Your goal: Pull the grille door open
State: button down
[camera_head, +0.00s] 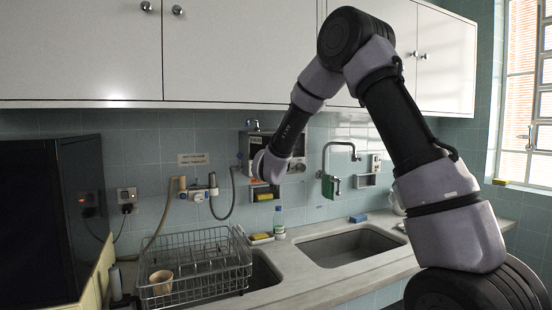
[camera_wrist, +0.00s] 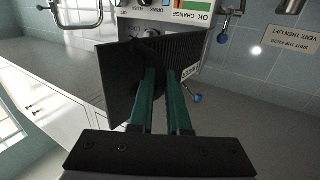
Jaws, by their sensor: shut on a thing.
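A metal wall box (camera_head: 297,166) hangs on the tiles in the head view, partly hidden behind my wrist. In the wrist view, its face (camera_wrist: 187,7) carries coloured labels, one reading OK CHANGE. A dark ribbed grille door (camera_wrist: 192,52) shows in front of the box, with a flat dark plate (camera_wrist: 118,76) at its left. My gripper (camera_wrist: 161,72) has its two green fingers reaching to the grille, shut on part of it. The gripped part is hidden between the fingertips. I cannot tell how far the door stands from the box.
Below are a wire dish rack (camera_head: 195,262), a bottle (camera_head: 279,222) and a sink (camera_head: 350,247) in the counter. A dark appliance (camera_head: 50,220) stands at left. White cupboards (camera_head: 240,50) hang overhead. A hose (camera_head: 222,205) runs left of the box.

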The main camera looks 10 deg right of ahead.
jog(key=shift+a+r, duration=0.1)
jog(key=shift+r, duration=0.1)
jog(key=c, duration=0.9)
grip_release()
jog(key=shift+w, duration=0.1)
jog(key=shift+f, duration=0.1)
jog(key=s+a, duration=0.1)
jog(key=s, duration=0.9)
jog(key=shift+s+a, duration=0.25)
jog(key=shift+s, duration=0.1)
